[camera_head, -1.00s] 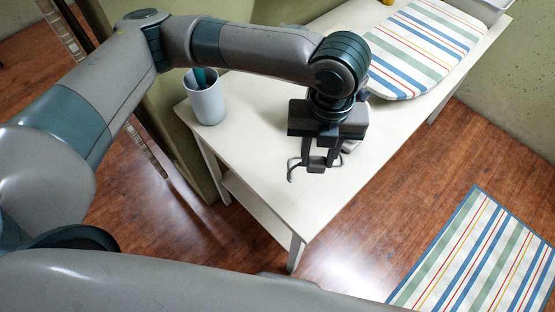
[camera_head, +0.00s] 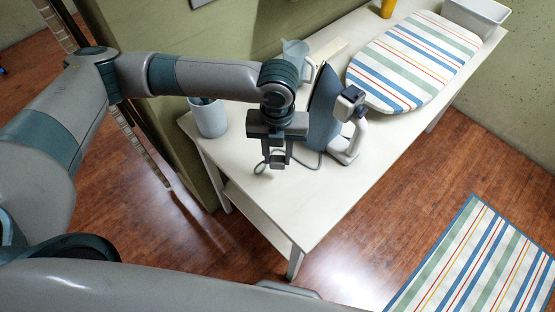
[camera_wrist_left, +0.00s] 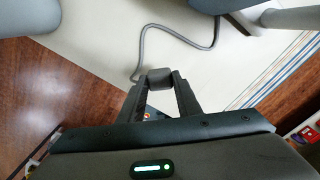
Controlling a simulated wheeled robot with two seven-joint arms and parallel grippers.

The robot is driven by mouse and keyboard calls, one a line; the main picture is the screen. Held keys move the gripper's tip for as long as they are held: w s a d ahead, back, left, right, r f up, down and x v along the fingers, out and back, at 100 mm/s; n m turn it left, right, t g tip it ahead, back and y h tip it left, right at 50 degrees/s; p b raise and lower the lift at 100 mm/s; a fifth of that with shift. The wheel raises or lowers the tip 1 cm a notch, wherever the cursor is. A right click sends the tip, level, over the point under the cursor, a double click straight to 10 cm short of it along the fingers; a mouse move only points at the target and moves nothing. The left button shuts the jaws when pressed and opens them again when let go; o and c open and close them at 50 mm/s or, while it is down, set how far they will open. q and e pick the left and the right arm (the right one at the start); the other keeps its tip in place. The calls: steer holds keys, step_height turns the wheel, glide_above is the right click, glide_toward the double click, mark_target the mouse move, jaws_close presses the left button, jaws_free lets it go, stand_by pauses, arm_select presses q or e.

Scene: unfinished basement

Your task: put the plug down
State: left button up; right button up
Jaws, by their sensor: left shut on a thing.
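The plug (camera_wrist_left: 159,77) is a small grey block in the left wrist view, between the fingertips of my left gripper (camera_head: 277,160). My left gripper is shut on it. The grey cord (camera_wrist_left: 214,38) curves away from the plug over the white tabletop toward the iron. The iron (camera_head: 322,112) stands upright on the table (camera_head: 335,195), just right of my left gripper. In the head view the gripper is over the table's left part, near its front edge; I cannot tell the plug's exact height. My right gripper is not in view.
A grey cup (camera_head: 209,120) stands at the table's left end. A clear jug (camera_head: 295,58) is behind the iron. A striped ironing board (camera_head: 415,62) lies at the back right. The front middle of the tabletop is clear. A striped rug (camera_head: 480,265) lies on the floor.

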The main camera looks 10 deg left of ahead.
mark_target(278, 159)
arm_select(q)
steer(key=shift+f, duration=0.15)
step_height(278, 159, down, 3)
steer(key=shift+r+p, duration=0.2)
steer(key=shift+p, duration=0.4)
steer(key=shift+f, duration=0.6)
steer(key=shift+f, duration=0.55)
steer(key=o, duration=1.1)
steer(key=shift+o, duration=0.2)
steer(key=shift+r, duration=0.1)
